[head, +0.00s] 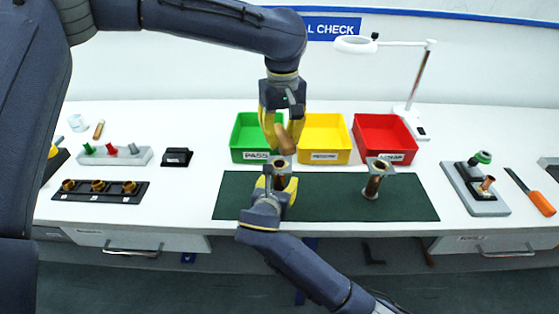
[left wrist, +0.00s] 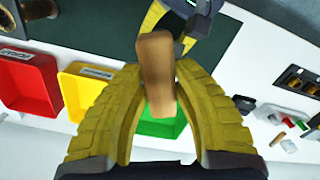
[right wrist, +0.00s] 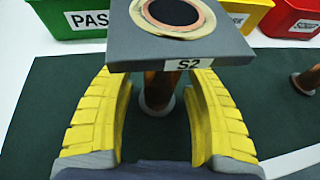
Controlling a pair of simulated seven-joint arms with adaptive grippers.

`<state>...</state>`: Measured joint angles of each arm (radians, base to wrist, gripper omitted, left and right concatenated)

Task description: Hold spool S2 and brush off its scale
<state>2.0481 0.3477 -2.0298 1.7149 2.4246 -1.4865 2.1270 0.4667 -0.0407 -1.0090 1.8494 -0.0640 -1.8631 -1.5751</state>
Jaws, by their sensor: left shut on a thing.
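Spool S2 (head: 281,163) stands upright on the green mat. The right wrist view shows its grey square top flange (right wrist: 190,42) labelled S2, with a pale yellowish ring around the dark bore, and its copper-coloured barrel (right wrist: 159,92) below. My right gripper (head: 280,184) is open, its yellow fingers on either side of the barrel with gaps showing; the flange hides the fingertips. My left gripper (head: 283,119) is shut on the brush (head: 287,139), whose wooden handle (left wrist: 156,70) shows in the left wrist view. It is above the spool; whether the brush touches it I cannot tell.
Another spool (head: 374,182) stands on the mat (head: 330,205) to the right. Green (head: 242,141), yellow (head: 326,146) and red (head: 391,151) bins stand behind. A magnifier lamp (head: 408,105) and a grey fixture (head: 475,195) are at right. Racks with parts (head: 100,198) are at left.

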